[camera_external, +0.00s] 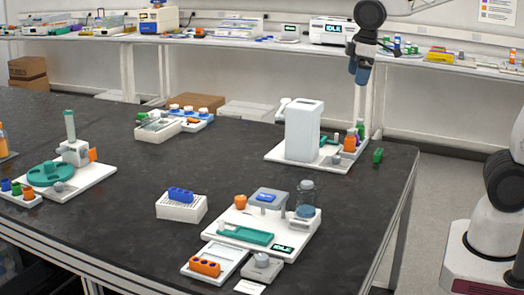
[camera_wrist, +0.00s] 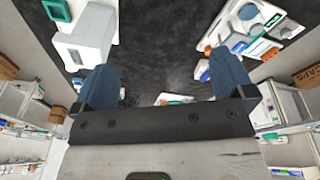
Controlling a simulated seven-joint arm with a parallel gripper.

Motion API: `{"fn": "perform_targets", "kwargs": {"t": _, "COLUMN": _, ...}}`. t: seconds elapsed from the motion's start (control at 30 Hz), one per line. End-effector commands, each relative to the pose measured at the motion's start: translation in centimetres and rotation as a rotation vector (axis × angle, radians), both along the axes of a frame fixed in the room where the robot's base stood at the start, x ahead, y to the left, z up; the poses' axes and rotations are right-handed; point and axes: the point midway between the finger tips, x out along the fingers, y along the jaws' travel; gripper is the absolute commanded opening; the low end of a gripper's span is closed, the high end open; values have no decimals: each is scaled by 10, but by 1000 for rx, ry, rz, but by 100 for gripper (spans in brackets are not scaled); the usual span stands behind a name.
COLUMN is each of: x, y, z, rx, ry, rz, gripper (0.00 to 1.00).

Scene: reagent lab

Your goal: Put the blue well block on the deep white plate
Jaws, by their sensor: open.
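A small blue block with wells in its top (camera_external: 180,194) sits on a deep white plate (camera_external: 182,210) near the middle of the table in the external view. The plate is a white box with small holes in its top. Another small blue piece (camera_external: 267,198) lies on a grey-topped stand to the right; I cannot tell whether it has wells. My gripper (camera_external: 361,72) hangs high above the table's far right, well away from both. In the wrist view my gripper (camera_wrist: 165,78) is open, with blue fingers wide apart and nothing between them.
A white station with a lidded jar (camera_external: 305,200) stands right of the plate. An orange block (camera_external: 205,266) lies on a white tray in front. A green block (camera_external: 377,156) lies near the right edge. The table's middle is mostly clear.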

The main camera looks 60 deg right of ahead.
Motion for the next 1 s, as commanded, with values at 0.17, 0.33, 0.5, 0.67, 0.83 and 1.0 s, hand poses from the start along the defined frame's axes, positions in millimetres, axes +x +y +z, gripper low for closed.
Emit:
{"fn": "perform_targets", "kwargs": {"t": 0.17, "x": -51, "y": -21, "z": -6, "rx": 15, "ry": -19, "rz": -114, "gripper": 100}}
{"fn": "perform_targets", "kwargs": {"t": 0.33, "x": -98, "y": -37, "z": -18, "rx": 31, "ry": -33, "rz": -221, "gripper": 100}}
{"fn": "perform_targets", "kwargs": {"t": 0.5, "x": -143, "y": -50, "z": -33, "rx": 47, "ry": -48, "rz": -327, "gripper": 100}}
{"fn": "perform_targets", "kwargs": {"t": 0.67, "x": -175, "y": -57, "z": -47, "rx": 59, "ry": -60, "rz": -405, "gripper": 100}}
{"fn": "perform_targets", "kwargs": {"t": 0.83, "x": -192, "y": -61, "z": -56, "rx": 67, "ry": -66, "rz": -451, "gripper": 100}}
{"fn": "perform_targets", "kwargs": {"t": 1.0, "x": -196, "y": -62, "z": -58, "rx": 69, "ry": -66, "rz": -461, "gripper": 100}}
